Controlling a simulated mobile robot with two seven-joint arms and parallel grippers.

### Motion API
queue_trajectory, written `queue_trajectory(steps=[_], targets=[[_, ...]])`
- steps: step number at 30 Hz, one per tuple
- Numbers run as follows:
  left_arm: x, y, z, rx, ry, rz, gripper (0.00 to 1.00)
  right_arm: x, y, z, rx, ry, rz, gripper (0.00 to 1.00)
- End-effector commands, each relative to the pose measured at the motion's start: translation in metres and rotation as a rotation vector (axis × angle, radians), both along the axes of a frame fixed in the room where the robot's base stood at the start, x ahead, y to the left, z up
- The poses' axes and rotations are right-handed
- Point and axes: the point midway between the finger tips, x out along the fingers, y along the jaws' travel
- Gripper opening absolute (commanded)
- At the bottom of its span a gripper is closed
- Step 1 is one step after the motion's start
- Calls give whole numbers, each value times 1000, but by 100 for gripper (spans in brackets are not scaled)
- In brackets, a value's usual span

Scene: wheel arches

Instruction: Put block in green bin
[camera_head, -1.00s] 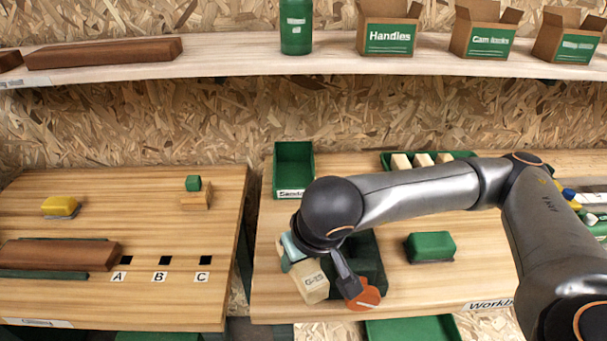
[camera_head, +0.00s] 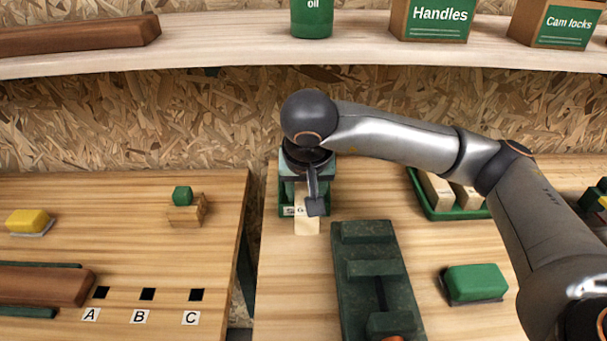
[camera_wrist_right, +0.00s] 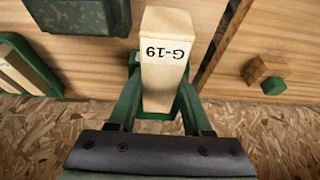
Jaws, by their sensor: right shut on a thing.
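My right gripper (camera_head: 306,192) is shut on a pale wooden block (camera_head: 306,226). In the right wrist view the block (camera_wrist_right: 166,65) is marked G-19 and sits between the two green fingers of the gripper (camera_wrist_right: 160,105). The green bin (camera_head: 283,203) stands at the back left of the right workbench. My gripper and the block are over or just in front of it and hide most of it. I cannot tell whether the block is inside its rim. My left gripper is not in view.
A dark green stepped fixture (camera_head: 372,270) lies in front of the bin. A green-topped brush-like item (camera_head: 475,282) and a green tray (camera_head: 423,192) with pale blocks are to the right. A gap separates the left bench (camera_head: 120,220). A shelf (camera_head: 220,55) runs above.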

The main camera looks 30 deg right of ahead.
Motion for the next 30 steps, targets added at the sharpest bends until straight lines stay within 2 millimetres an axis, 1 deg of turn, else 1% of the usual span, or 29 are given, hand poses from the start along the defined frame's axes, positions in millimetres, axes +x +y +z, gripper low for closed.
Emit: queue_trajectory(steps=[1,6,12,17,18,19,21,26,30], targets=[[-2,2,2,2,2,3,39,13,-7,2,1,2,-6,0],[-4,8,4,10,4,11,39,51,-25,2,1,2,-3,0],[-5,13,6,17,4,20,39,91,-44,1,0,0,-2,0],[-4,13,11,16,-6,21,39,116,-56,1,1,0,0,0],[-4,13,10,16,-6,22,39,113,-55,-12,-2,5,4,0],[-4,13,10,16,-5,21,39,113,-54,-17,-1,4,6,0],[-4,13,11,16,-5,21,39,113,-54,-25,-1,3,5,0],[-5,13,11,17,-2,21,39,113,-54,-35,-1,-1,4,0],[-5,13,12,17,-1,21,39,112,-54,-53,-1,2,4,0]])
